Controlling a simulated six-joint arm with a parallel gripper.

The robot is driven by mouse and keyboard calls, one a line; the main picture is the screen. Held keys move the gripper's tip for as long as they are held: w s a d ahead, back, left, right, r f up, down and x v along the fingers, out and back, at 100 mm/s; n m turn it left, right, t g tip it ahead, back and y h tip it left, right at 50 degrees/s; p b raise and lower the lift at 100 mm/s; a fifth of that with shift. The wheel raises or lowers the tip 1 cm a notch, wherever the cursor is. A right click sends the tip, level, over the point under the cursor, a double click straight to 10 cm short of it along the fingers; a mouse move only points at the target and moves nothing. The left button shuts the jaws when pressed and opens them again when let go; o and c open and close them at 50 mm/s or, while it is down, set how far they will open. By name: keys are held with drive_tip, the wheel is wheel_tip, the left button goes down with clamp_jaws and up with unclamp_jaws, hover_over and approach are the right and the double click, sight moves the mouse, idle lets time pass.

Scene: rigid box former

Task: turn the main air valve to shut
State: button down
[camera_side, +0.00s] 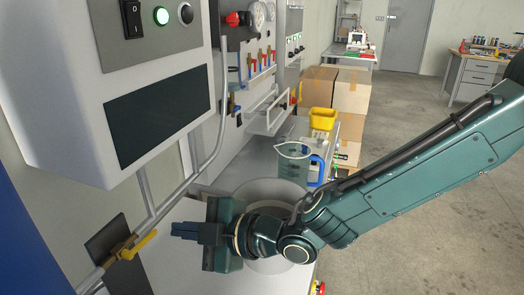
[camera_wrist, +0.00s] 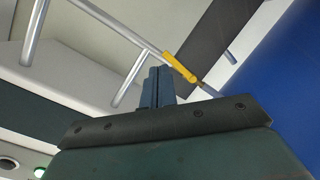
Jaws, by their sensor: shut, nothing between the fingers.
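The main air valve (camera_side: 124,250) is a brass body with a yellow lever on a grey pipe at the lower left of the side view. The lever (camera_side: 142,243) lies roughly along the pipe. In the wrist view the yellow lever (camera_wrist: 181,67) shows just beyond and right of my fingertips, again roughly in line with the pipe. My gripper (camera_side: 178,230) is shut and empty, pointing left toward the valve. In the side view a gap shows between fingertips and lever; the wrist view (camera_wrist: 158,72) does not make the depth clear.
The grey pipe (camera_side: 186,178) runs up past a control box (camera_side: 120,85) with a dark panel. A dark plate (camera_side: 108,237) is behind the valve. A round grey dish (camera_side: 262,192), a jug (camera_side: 298,160) and a yellow bin (camera_side: 322,119) are beyond my gripper.

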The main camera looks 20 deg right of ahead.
wheel_tip(320, 180, up, 12)
drive_tip(key=d+m+g+h, duration=0.2)
drive_tip(key=m+g, duration=0.3)
drive_tip(key=m, duration=0.5)
drive_tip(key=shift+s+h, duration=0.45)
drive_tip(key=shift+h, duration=0.25)
drive_tip(key=shift+w+a+f, duration=0.1)
drive_tip(key=shift+f, duration=0.1)
approach(140, 243)
drive_tip(key=w+a+f, duration=0.1)
drive_tip(key=w+f, duration=0.3)
drive_tip(key=w, duration=0.1)
drive_tip(key=shift+w+a+f, duration=0.25)
drive_tip(key=shift+w+a, duration=0.05)
